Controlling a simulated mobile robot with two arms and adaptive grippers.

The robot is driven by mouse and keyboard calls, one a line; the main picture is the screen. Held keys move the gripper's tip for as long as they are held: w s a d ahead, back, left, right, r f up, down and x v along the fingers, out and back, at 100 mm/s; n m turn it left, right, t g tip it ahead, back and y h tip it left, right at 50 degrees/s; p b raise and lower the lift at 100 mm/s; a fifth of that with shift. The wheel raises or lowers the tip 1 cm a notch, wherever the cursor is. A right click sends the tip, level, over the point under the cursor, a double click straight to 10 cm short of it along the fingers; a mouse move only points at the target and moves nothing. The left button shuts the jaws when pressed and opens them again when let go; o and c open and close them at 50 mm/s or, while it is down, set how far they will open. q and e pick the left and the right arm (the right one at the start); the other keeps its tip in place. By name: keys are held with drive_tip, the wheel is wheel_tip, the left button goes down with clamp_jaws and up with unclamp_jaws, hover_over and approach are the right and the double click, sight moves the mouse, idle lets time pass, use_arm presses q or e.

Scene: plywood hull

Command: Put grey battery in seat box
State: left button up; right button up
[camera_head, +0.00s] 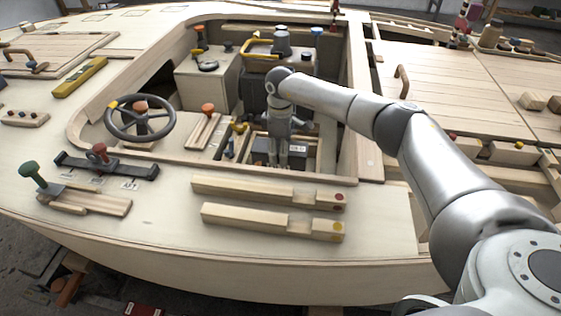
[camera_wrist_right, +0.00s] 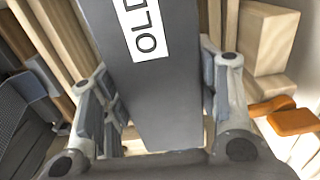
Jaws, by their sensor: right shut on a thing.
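The grey battery (camera_wrist_right: 160,85), with a white label reading "OLD", sits between the fingers of my right gripper (camera_wrist_right: 165,115) in the right wrist view. The fingers are shut on its two sides. In the head view my right gripper (camera_head: 282,162) points down into an open wooden box (camera_head: 318,152) in the cockpit, which looks like the seat box. A dark block (camera_head: 264,151) shows beside the gripper there; I cannot tell whether it is the held battery. The box floor is mostly hidden by the gripper. My left gripper is not in view.
A steering wheel (camera_head: 139,118) and an orange-topped knob (camera_head: 208,109) stand left of the box. Two wooden bars (camera_head: 250,190) lie on the near deck. A yellow handle (camera_head: 258,47) is behind. In the wrist view an orange piece (camera_wrist_right: 292,121) lies right of the fingers.

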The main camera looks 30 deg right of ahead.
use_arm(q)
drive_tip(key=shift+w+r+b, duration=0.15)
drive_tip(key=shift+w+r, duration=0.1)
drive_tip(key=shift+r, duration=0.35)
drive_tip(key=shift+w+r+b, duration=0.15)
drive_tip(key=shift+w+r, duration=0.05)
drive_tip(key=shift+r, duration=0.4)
use_arm(e)
drive_tip(key=shift+f, duration=1.8)
drive_tip(key=shift+f, duration=0.1)
drive_tip(key=o, duration=1.5)
drive_tip(key=shift+o, duration=0.2)
drive_tip(key=shift+r, duration=0.25)
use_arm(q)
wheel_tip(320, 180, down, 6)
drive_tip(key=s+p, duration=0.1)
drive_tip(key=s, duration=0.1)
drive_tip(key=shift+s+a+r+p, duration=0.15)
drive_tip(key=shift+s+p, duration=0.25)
use_arm(e)
wheel_tip(320, 180, up, 12)
drive_tip(key=shift+f, duration=0.15)
